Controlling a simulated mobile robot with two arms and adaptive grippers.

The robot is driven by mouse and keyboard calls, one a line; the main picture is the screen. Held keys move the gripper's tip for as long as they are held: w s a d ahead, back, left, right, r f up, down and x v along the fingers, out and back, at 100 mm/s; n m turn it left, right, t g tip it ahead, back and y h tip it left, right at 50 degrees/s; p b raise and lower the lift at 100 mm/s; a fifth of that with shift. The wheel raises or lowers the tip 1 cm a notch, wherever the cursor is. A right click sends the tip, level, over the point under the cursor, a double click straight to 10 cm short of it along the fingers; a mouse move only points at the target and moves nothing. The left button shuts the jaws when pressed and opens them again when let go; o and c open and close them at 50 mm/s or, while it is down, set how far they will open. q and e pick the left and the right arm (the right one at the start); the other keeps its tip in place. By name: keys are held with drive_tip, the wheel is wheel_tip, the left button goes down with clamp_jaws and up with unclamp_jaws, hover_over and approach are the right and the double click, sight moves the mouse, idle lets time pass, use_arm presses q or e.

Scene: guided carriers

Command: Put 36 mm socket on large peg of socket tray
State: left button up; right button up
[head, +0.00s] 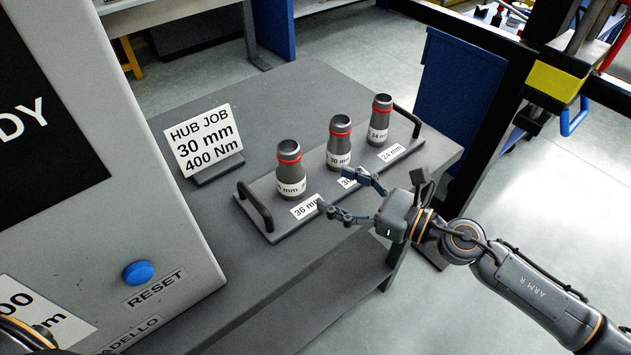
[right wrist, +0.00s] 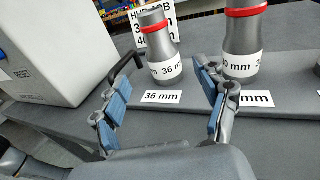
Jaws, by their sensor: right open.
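The 36 mm socket (head: 290,172), a grey, tapered cylinder with a red ring, stands upright at the left place of the socket tray (head: 283,231), behind the "36 mm" label. Any peg beneath it is hidden. It also shows in the right wrist view (right wrist: 158,45), beyond the fingers and between them. My right gripper (head: 335,189) is open and empty at the tray's front edge, apart from the socket. Its spread blue-padded fingers show in the right wrist view (right wrist: 163,78). My left gripper is not in view.
The 30 mm socket (head: 339,143) and 24 mm socket (head: 380,120) stand upright to the right on the tray. Dark handles (head: 255,206) rise at both tray ends. A "HUB JOB 30 mm 400 Nm" sign (head: 204,140) stands behind. A grey cabinet (head: 150,215) bounds the left.

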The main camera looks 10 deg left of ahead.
drive_tip(key=shift+b+v, duration=0.35)
drive_tip(key=shift+v, duration=1.2)
drive_tip(key=shift+r, duration=0.1)
